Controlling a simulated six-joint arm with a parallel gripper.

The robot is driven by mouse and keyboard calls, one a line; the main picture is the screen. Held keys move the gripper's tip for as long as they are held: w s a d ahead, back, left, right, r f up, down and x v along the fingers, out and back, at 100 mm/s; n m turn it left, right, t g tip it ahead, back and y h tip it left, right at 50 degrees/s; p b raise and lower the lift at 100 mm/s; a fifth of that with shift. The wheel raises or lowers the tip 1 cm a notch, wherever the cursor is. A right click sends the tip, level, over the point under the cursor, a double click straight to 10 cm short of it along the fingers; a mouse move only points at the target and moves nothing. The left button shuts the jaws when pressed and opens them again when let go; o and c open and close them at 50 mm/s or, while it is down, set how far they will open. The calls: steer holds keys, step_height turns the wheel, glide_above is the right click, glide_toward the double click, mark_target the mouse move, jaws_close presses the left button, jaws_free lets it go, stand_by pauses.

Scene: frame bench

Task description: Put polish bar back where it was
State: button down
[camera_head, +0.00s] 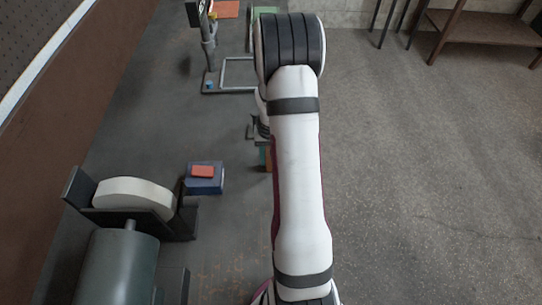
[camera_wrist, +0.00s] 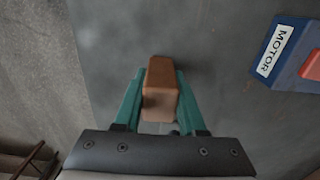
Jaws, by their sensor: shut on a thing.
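The brown polish bar (camera_wrist: 160,78) is between the two teal fingers of my gripper (camera_wrist: 160,92) in the wrist view. The fingers are shut on its sides, and its far end points up in the picture. The grey bench top (camera_wrist: 115,35) shows beyond the bar; I cannot tell whether the bar touches it. In the head view my gripper (camera_head: 263,156) shows only partly, left of my white arm, which hides most of it. The place where the bar was before cannot be made out.
A blue box labelled MOTOR (camera_wrist: 283,55) with a red switch is right of my gripper; the head view also shows it (camera_head: 205,185). A white buffing wheel (camera_head: 135,194) and a grey-green motor (camera_head: 115,265) stand further left. A metal stand (camera_head: 210,60) is at the back. Open floor lies right.

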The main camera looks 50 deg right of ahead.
steer(key=shift+c, duration=2.4)
jaws_free()
step_height(320, 180, up, 12)
steer(key=shift+a+r, duration=0.1)
steer(key=shift+r, duration=0.1)
steer(key=s+a+r+n, duration=0.1)
steer(key=s+a+r, duration=0.2)
steer(key=a, duration=0.5)
steer(key=s+a+r+n+y, duration=0.1)
steer(key=s+a+r, duration=0.15)
steer(key=a, duration=0.45)
steer(key=s+a+r, duration=0.3)
steer(key=a, duration=0.5)
steer(key=s+a+f+n, duration=0.1)
steer(key=s+a, duration=0.4)
steer(key=s, duration=0.3)
steer(key=shift+a+y, duration=0.3)
steer(key=shift+y, duration=0.1)
